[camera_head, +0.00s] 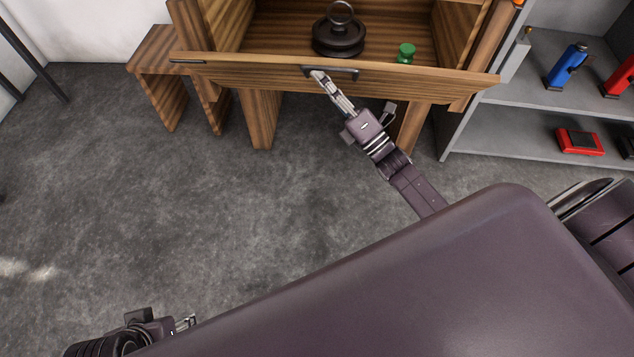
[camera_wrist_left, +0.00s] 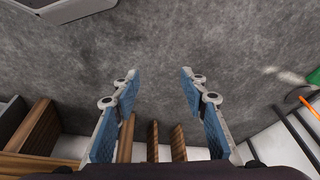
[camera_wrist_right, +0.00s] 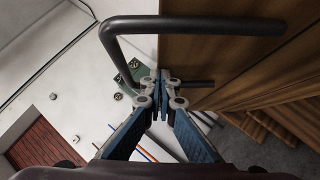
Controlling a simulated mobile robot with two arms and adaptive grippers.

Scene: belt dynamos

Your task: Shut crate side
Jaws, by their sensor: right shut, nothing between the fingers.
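The wooden crate (camera_head: 222,30) stands at the top of the head view. Its front side (camera_head: 430,85) runs across the near edge and carries a dark bar handle (camera_head: 345,72), large in the right wrist view (camera_wrist_right: 200,25). I cannot tell the side's exact angle. My right gripper (camera_head: 318,74) is at the left end of this handle. In the right wrist view its fingertips (camera_wrist_right: 160,85) are together, with nothing between them, close to the handle and the wood. My left gripper (camera_head: 188,322) is low at the left, far from the crate; its fingers (camera_wrist_left: 159,80) are apart and empty.
Inside the crate are a black ringed weight (camera_head: 338,38) and a small green object (camera_head: 406,52). A grey shelf (camera_head: 500,120) with blue (camera_head: 567,65) and red (camera_head: 580,142) devices stands right. A wooden stand (camera_head: 158,60) is left. The floor (camera_head: 200,215) between is clear.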

